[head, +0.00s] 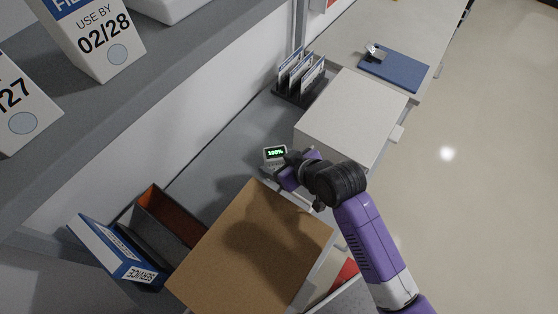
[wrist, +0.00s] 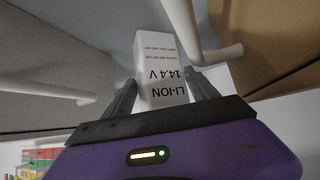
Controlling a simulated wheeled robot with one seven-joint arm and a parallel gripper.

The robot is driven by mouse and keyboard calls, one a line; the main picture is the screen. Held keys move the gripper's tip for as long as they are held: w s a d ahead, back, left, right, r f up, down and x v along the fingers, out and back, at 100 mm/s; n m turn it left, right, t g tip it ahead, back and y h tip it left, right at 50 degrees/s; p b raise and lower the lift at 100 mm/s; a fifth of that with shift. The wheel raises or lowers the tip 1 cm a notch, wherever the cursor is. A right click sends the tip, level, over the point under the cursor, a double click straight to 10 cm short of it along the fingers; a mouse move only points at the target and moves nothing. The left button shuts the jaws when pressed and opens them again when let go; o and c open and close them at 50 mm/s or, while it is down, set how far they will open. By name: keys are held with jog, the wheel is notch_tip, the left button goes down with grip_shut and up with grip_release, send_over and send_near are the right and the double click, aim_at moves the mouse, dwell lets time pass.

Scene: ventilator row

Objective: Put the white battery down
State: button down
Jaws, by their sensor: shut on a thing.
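The white battery (wrist: 162,62), printed "LI-ION 14.4 V", is between the two dark fingers of my gripper (wrist: 163,92) in the wrist view. The fingers are shut on its sides, and the lettering appears upside down. In the head view my gripper (head: 284,172) is over the grey counter, between the brown box and the white box. Whether the battery touches anything beneath is not clear.
A brown box (head: 240,240) is in front and a white box (head: 350,115) behind. A white handle (wrist: 208,52) is close to the battery.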

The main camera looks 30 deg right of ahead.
jog(key=shift+f, duration=0.1)
jog(key=c, duration=0.5)
grip_release()
